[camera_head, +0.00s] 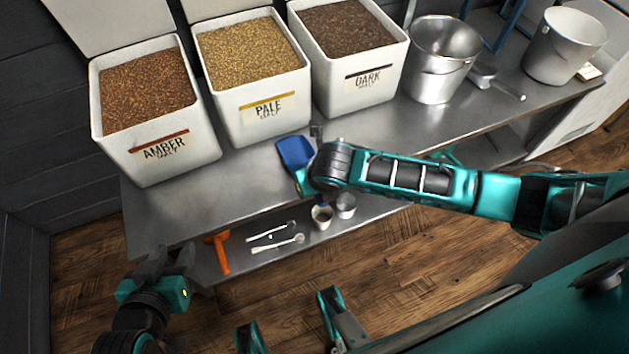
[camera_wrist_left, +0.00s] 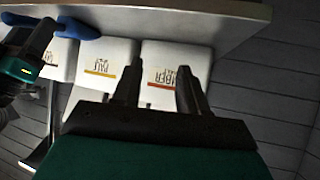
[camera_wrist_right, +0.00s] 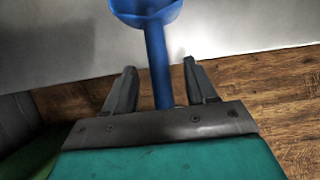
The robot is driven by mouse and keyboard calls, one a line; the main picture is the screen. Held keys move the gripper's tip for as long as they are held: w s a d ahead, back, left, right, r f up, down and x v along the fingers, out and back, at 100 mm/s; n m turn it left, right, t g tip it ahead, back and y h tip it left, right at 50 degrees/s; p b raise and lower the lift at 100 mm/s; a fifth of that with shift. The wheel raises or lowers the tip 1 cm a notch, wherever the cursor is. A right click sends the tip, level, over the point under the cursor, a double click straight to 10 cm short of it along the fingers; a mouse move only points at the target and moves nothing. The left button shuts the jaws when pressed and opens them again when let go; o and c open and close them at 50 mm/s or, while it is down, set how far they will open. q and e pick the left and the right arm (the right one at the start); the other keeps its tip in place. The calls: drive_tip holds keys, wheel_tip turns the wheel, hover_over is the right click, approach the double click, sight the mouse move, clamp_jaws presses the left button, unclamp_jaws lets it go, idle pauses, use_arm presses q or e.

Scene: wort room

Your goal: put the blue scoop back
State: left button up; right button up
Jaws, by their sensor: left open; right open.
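The blue scoop (camera_head: 294,153) is at the front of the steel bench, below the pale malt bin, in the head view. Its bowl shows, while my right wrist covers much of the rest. In the right wrist view the scoop (camera_wrist_right: 157,60) has its handle running down between the two spread fingers of my right gripper (camera_wrist_right: 162,85), which is open. The scoop (camera_wrist_left: 75,27) also shows at the upper left of the left wrist view. My left gripper (camera_head: 165,262) is open and empty, left of the bench's front corner.
Amber (camera_head: 155,115), pale (camera_head: 262,100) and dark (camera_head: 350,65) malt bins line the bench (camera_head: 200,205).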

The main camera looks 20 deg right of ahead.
drive_tip(key=p+v, duration=0.3)
drive_tip(key=v, duration=0.4)
drive_tip(key=shift+r, duration=0.25)
use_arm(q)
drive_tip(key=shift+s+a+r+p, duration=0.2)
drive_tip(key=shift+a+r+p, duration=0.25)
drive_tip(key=shift+r, duration=0.2)
drive_tip(key=shift+s+a+r+p, duration=0.2)
drive_tip(key=shift+a+r+p, duration=0.15)
drive_tip(key=shift+r, duration=0.25)
use_arm(e)
drive_tip(key=v, duration=0.5)
drive_tip(key=shift+s+r, duration=0.2)
